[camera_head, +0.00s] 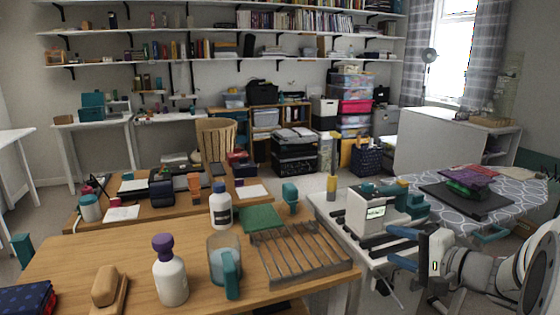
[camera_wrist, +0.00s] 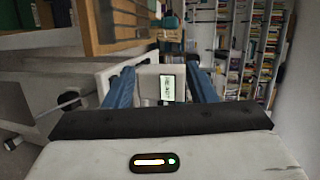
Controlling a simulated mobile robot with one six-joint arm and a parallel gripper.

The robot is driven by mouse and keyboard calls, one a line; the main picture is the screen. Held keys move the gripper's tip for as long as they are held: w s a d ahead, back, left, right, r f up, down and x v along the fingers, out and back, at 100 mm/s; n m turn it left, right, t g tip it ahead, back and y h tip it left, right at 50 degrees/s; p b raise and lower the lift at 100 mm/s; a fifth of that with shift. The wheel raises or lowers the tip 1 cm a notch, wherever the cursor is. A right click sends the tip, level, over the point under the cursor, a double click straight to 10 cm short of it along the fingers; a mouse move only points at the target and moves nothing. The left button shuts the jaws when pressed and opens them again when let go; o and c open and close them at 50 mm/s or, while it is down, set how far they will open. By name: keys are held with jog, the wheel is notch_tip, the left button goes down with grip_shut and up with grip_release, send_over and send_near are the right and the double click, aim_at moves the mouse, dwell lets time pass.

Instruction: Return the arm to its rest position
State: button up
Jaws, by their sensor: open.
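My gripper (camera_head: 389,246) is at the right of the head view, with its two blue fingers apart and nothing between them. The fingers point left, beside the small white table with the sewing machine. My wrist and arm lie to the right of it. In the wrist view my gripper (camera_wrist: 159,76) shows both blue fingers spread, with a lit screen of the sewing machine (camera_wrist: 167,88) seen beyond the gap. A slotted wooden rack (camera_head: 300,252) lies on the front table, left of my gripper, and its slots look empty. A green square (camera_head: 262,218) lies behind it.
The wooden table (camera_head: 120,255) holds a purple-capped bottle (camera_head: 171,278), a mug-like clear jug (camera_head: 226,262), another bottle (camera_head: 221,207) and a wooden block (camera_head: 106,286). The white sewing machine (camera_head: 362,213) stands close behind my fingers. An ironing board (camera_head: 520,205) is at the right.

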jog(key=s+a+n+g+h+p, duration=0.1)
jog(key=s+a+n+g+p, duration=0.5)
jog(key=s+a+g, duration=0.45)
jog(key=s+r+n+h+p, duration=0.4)
jog(key=s+n+h+p, duration=0.1)
jog(key=s+h+p, duration=0.1)
jog(key=shift+s+d+r+h+p, duration=0.25)
jog(key=shift+d+h+p, duration=0.1)
jog(key=shift+h+p, duration=0.45)
jog(key=shift+t, duration=0.25)
jog(key=shift+c, duration=0.5)
